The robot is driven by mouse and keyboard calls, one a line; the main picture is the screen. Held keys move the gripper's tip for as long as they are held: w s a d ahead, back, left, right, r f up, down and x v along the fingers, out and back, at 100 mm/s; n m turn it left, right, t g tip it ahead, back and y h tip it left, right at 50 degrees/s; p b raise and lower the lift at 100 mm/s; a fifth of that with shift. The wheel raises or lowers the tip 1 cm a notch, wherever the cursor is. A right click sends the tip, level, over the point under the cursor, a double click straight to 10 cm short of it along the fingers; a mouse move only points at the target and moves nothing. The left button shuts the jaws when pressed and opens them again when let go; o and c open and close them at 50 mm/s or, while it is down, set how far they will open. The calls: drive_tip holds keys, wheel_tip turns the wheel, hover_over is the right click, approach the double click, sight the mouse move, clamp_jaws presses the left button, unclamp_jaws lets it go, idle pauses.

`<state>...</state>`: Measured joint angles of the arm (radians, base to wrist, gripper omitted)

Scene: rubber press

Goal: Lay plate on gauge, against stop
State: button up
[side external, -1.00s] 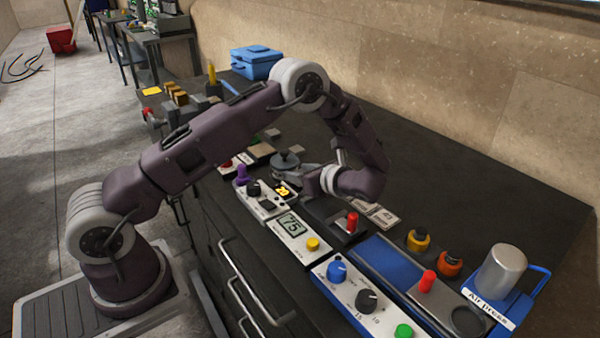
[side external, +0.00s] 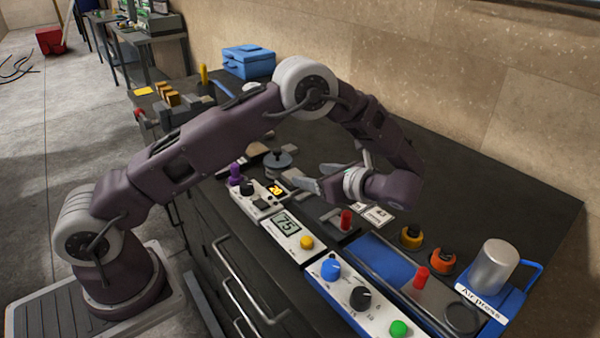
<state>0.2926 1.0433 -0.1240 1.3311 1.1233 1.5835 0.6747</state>
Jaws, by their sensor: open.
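My gripper (side external: 317,179) is open and points left above the bench's instrument row. I see nothing between its fingers. Below it is a white instrument with a display reading 75 (side external: 286,222) and a yellow button. I cannot tell which of these is the gauge, nor make out the stop. Small flat pieces (side external: 256,150) lie behind my forearm, partly hidden; I cannot tell whether one is the plate.
A round dark knobbed piece (side external: 279,161) stands left of my gripper. A purple knob (side external: 236,174) is further left. The air press (side external: 490,275), a blue-and-grey bed (side external: 380,262) and a control box (side external: 345,290) fill the front right. The back right bench is clear.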

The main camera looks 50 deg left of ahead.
drive_tip(key=v, duration=0.2)
drive_tip(key=shift+d+r, duration=0.1)
drive_tip(key=shift+d, duration=0.2)
drive_tip(key=shift+r, duration=0.1)
drive_tip(key=s+r+n+h, duration=0.85)
drive_tip(key=s+r, duration=0.55)
drive_tip(key=s, duration=0.2)
drive_tip(key=s+d+r+n+t+h, duration=0.1)
drive_tip(key=s+d+n+t+h, duration=0.4)
drive_tip(key=s+n, duration=0.4)
drive_tip(key=s, duration=0.3)
drive_tip(key=shift+d+r+t, duration=0.15)
drive_tip(key=shift+d+t, duration=0.15)
drive_tip(key=shift+d, duration=0.1)
drive_tip(key=shift+o, duration=0.5)
drive_tip(key=shift+n, duration=0.25)
